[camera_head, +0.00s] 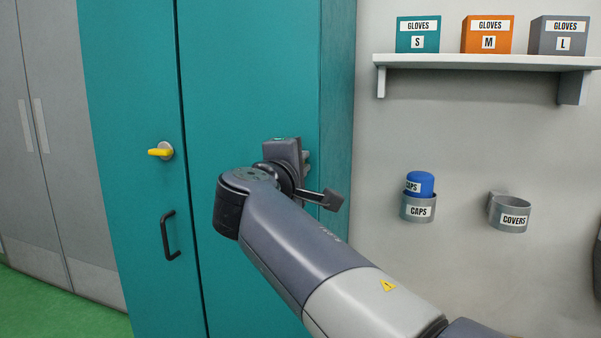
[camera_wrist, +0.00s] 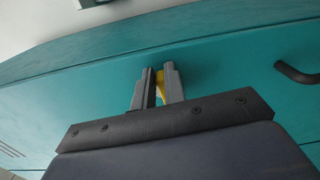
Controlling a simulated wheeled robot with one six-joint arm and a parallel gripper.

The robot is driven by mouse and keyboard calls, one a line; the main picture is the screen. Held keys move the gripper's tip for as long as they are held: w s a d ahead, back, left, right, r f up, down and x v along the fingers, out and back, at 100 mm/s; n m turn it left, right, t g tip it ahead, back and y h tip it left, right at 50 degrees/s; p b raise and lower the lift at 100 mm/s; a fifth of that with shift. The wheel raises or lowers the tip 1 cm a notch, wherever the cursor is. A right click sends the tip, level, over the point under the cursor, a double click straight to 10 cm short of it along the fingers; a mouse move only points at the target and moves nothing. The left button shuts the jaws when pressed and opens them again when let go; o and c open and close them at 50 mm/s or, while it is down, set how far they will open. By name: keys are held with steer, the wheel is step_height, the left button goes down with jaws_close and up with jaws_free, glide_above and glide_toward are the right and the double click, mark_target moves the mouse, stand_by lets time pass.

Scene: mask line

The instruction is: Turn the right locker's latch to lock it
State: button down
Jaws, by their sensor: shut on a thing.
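The teal right locker door (camera_head: 250,80) has my gripper (camera_head: 304,162) up against its right part. In the wrist view my gripper (camera_wrist: 158,78) has its two grey fingers closed around a yellow latch (camera_wrist: 160,88) on the teal door. Only a thin strip of this latch shows between the fingers, and its turn angle cannot be told. In the head view my wrist and gripper hide it. The left locker door (camera_head: 130,90) has its own yellow latch (camera_head: 160,152), which lies about level.
A black handle (camera_head: 168,236) is on the left door; another dark handle (camera_wrist: 297,73) shows right of my gripper in the wrist view. A wall shelf (camera_head: 480,62) with glove boxes and the caps holder (camera_head: 418,210) and covers holder (camera_head: 511,214) are to the right.

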steer(key=shift+r+m+b, duration=0.15)
steer(key=shift+m+b, duration=0.2)
steer(key=shift+m, duration=0.25)
steer(key=c, duration=1.5)
jaws_free()
steer(key=shift+o, duration=0.2)
steer(key=v, duration=1.1)
steer(key=shift+p, duration=0.45)
steer(key=x, duration=1.1)
steer(key=shift+b, duration=0.4)
steer(key=shift+a+f, duration=0.1)
steer(key=shift+f, duration=0.15)
